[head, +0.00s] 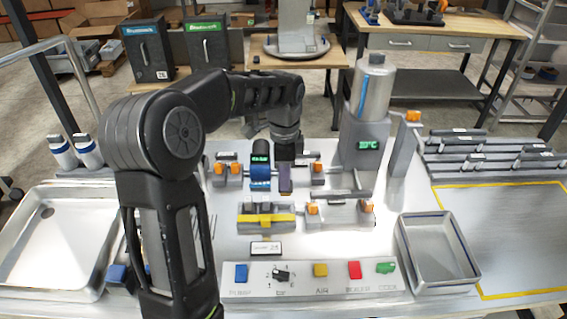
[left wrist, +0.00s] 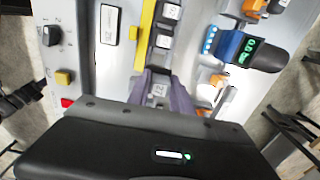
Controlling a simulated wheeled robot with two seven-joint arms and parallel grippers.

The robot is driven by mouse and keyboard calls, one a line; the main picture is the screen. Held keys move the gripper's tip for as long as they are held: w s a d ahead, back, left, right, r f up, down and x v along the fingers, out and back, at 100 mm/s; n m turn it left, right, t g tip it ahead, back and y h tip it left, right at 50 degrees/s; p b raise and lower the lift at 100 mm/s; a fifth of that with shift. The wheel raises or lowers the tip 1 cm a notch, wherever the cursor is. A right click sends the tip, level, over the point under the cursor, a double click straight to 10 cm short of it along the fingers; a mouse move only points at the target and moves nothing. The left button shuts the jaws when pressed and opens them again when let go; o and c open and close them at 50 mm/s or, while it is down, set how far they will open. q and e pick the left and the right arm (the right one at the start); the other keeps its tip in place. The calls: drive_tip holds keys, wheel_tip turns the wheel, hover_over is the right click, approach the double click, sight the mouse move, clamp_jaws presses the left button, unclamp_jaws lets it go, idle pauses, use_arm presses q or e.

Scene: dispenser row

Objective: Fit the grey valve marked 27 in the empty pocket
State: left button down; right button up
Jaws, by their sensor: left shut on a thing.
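My left gripper (head: 285,190) is above the middle of the white worktable, behind the yellow-barred rack. In the left wrist view its purple-grey fingers (left wrist: 164,90) are shut on a small grey valve (left wrist: 158,91) with a white label, whose number is too small to read surely. The rack (head: 266,217) has a yellow bar across it and holds dark, labelled blocks; it also shows in the left wrist view (left wrist: 145,45). Right of it stands a grey fixture (head: 340,214) with orange-topped ends. I cannot tell which pocket is empty. My right gripper is out of view.
A blue dispenser (head: 260,178) with a green display stands behind the rack, close to my gripper. A button panel (head: 310,287) lies in front. A tall silver tank (head: 373,90) stands back right. Trays lie left (head: 35,275) and right (head: 437,280).

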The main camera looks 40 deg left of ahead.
sight(282, 194)
use_arm(q)
drive_tip(key=shift+s+d, duration=0.1)
drive_tip(key=shift+f+b, duration=0.95)
drive_tip(key=shift+f, duration=1.3)
drive_tip(key=shift+f+b, duration=0.55)
drive_tip(key=shift+f, duration=0.2)
drive_tip(key=shift+s+a, duration=0.15)
drive_tip(key=shift+a, duration=0.05)
drive_tip(key=shift+f, duration=0.2)
